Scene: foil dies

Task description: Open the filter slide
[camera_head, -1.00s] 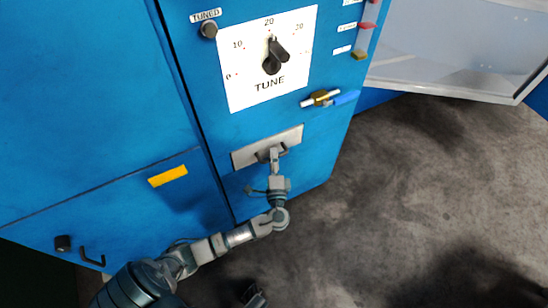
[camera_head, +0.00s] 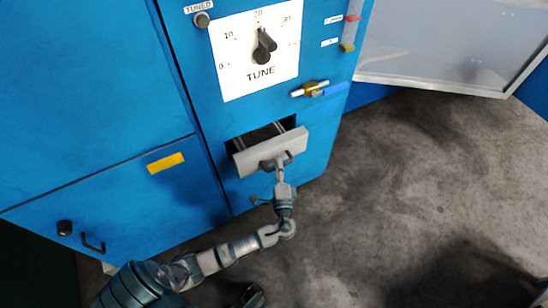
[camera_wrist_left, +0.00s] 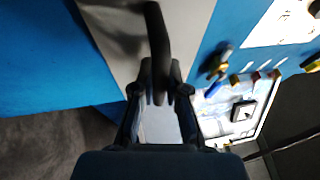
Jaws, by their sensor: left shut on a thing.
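The filter slide (camera_head: 254,158) is a grey-fronted drawer in the blue cabinet, pulled partly out. A dark opening with pale side rails shows behind its front. A dark handle is fixed on that front, and it shows large in the left wrist view (camera_wrist_left: 157,40). My left gripper (camera_head: 279,165) is shut on the handle, in front of the slide. In the left wrist view its two fingers (camera_wrist_left: 160,92) close around the handle.
Above the slide are a white TUNE dial plate (camera_head: 237,81) with a black knob and a brass valve with a blue lever (camera_head: 334,89). A lower-left panel (camera_head: 165,205) has a small handle. Grey floor (camera_head: 430,190) is clear at right.

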